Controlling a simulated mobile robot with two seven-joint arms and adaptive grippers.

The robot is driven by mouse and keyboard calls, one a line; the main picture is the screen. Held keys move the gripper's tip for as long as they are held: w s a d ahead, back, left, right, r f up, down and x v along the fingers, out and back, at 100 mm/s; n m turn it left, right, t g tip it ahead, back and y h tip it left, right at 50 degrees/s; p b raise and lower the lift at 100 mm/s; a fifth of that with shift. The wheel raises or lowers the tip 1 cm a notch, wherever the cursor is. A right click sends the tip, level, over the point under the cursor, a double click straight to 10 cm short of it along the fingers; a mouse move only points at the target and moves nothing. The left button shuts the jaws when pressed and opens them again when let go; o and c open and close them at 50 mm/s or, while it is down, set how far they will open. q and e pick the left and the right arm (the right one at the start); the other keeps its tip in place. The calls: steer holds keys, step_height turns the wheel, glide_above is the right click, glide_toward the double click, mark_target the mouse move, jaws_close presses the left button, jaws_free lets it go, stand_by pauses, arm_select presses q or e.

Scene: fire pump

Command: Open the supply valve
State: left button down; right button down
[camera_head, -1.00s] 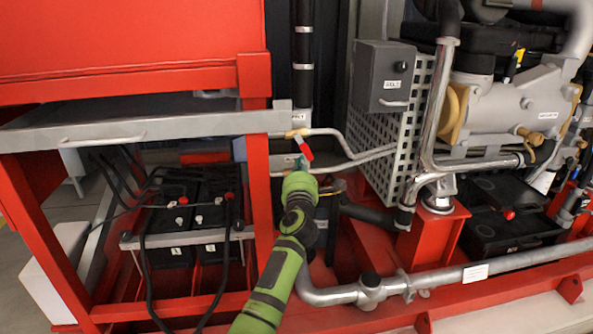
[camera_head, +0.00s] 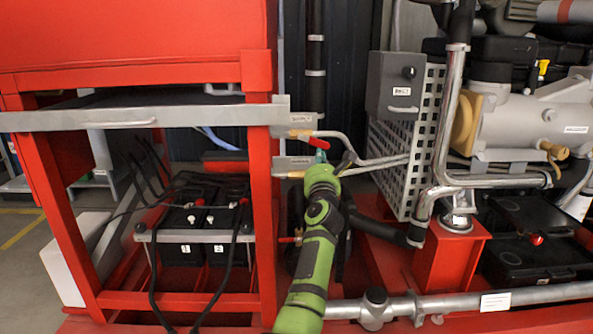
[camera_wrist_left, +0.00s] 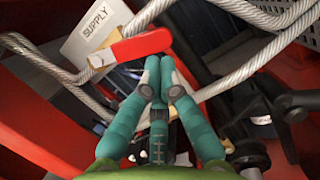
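The supply valve has a red lever handle (camera_head: 319,143) on a brass-coloured body (camera_head: 299,133) beside the red frame post. In the left wrist view the red handle (camera_wrist_left: 142,47) extends right from the valve, next to a white label reading SUPPLY (camera_wrist_left: 97,26). My left gripper (camera_wrist_left: 160,62) has teal fingers with their tips together, just below the handle's free end. I cannot tell whether they touch it; the handle is not between them. In the head view my left gripper (camera_head: 321,158) is small and partly hidden by its green wrist. My right gripper is out of view.
Braided hoses (camera_head: 370,162) run right from the valve to a perforated panel (camera_head: 402,150). A grey box (camera_head: 396,84) hangs there. The red post (camera_head: 259,170) stands close left of the gripper. A silver pipe (camera_head: 450,303) crosses low in front.

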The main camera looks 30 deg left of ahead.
arm_select(q)
steer(key=shift+w+d+r+n+y+b, duration=0.2)
steer(key=shift+r+n+b, duration=0.1)
steer(key=shift+r+n, duration=0.15)
steer(key=shift+w+d+r+n+y+b, duration=0.1)
steer(key=shift+d+r+n+b, duration=0.1)
steer(key=shift+r+n+b, duration=0.2)
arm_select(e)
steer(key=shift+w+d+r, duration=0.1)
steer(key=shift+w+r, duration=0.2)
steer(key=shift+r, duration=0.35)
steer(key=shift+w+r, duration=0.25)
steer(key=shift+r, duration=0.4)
